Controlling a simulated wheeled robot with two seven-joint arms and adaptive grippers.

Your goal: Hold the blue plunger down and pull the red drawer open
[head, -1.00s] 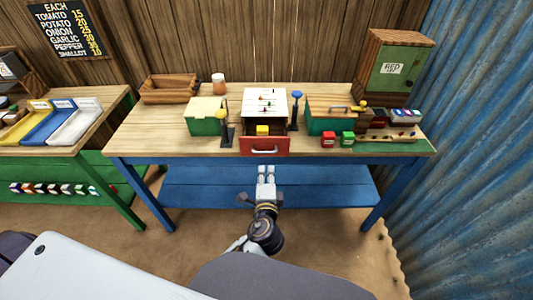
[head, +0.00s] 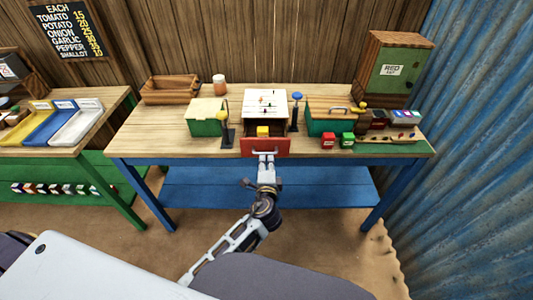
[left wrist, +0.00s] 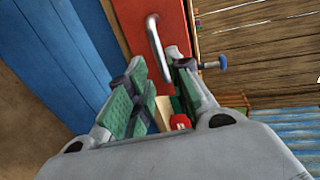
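The red drawer (head: 248,149) stands partly out of the white-topped cabinet (head: 266,98); a yellow block (head: 263,131) shows inside. The blue plunger (head: 297,96) is upright on a black stand just right of the cabinet, with nothing touching it. It also shows in the left wrist view (left wrist: 222,62). My left gripper (head: 266,157) is in front of the drawer face. In the left wrist view it (left wrist: 160,82) is open, its fingers on either side of the lower end of the silver handle (left wrist: 156,40); contact is unclear. My right gripper is out of view.
A yellow-topped plunger (head: 223,116) and a green box (head: 204,127) stand left of the cabinet. The blue lower shelf (head: 320,188) is empty.

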